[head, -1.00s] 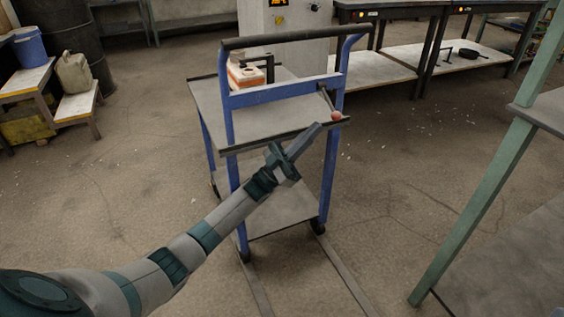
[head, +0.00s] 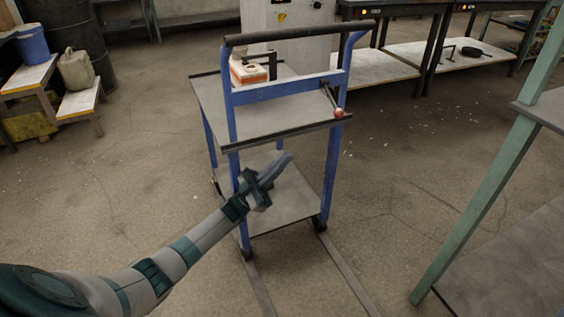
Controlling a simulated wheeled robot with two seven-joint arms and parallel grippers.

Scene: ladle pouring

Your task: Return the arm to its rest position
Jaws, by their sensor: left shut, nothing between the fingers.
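My left arm comes in from the lower left of the head view. Its gripper (head: 285,164) is shut and empty, seen in front of the blue cart, below the level of its top shelf. The cart's top shelf (head: 280,119) is grey. My right gripper is not in view.
The cart's blue frame and black push bar (head: 300,32) stand just beyond my gripper. A green-legged table (head: 478,205) is at the right. A blue bucket (head: 31,44) and a beige canister (head: 76,70) stand on steps at the left. The floor between is clear.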

